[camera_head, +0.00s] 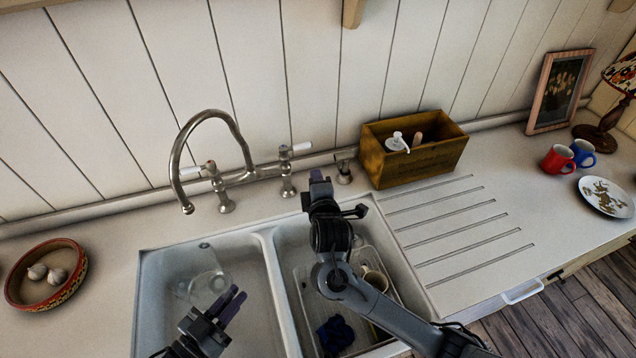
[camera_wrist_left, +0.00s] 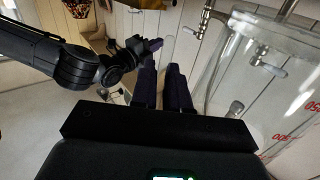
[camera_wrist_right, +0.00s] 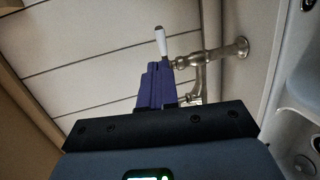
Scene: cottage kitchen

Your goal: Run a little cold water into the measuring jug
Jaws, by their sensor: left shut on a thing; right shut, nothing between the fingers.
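The clear measuring jug (camera_head: 205,284) is in or above the left basin, below and in front of the tap spout's end (camera_head: 187,208). My left gripper (camera_head: 234,300) is shut on the jug's handle. The bridge tap (camera_head: 240,175) has two white-tipped levers. My right gripper (camera_head: 320,178) is shut and empty near the right lever (camera_head: 302,147). In the right wrist view the lever (camera_wrist_right: 161,41) shows just past the fingertips (camera_wrist_right: 155,70); contact is unclear.
The right basin (camera_head: 375,235) holds a rack with a mug (camera_head: 374,278) and a blue item (camera_head: 335,333) under my right arm. A wooden box (camera_head: 415,160) stands right of the tap. A bowl (camera_head: 68,287) is at left; red (camera_head: 556,160) and blue mugs (camera_head: 583,152) are far right.

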